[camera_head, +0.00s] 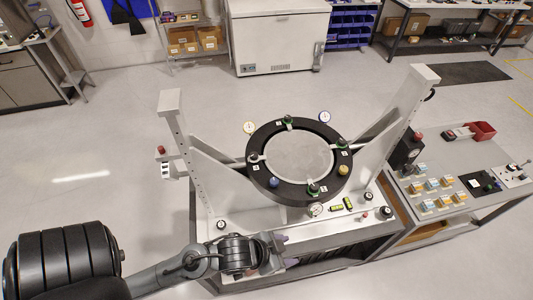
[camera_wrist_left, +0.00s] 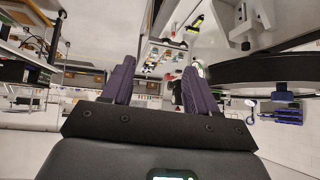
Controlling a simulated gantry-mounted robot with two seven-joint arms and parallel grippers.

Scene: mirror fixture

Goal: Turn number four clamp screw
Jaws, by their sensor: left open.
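The mirror fixture has a black ring (camera_head: 262,186) around a round grey mirror (camera_head: 300,153), held between two white uprights. Clamp screws with dark knobs and green parts sit around the ring: one at the back (camera_head: 288,120), one at the right (camera_head: 342,143), one at the front (camera_head: 313,188) and one at the left (camera_head: 254,158). Their white number labels are too small to read. My left gripper (camera_head: 279,245) is low at the fixture's front edge, apart from the ring. In the left wrist view its two purple fingers (camera_wrist_left: 160,70) are open and empty, with the ring (camera_wrist_left: 260,72) to their right.
The floor at left is clear.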

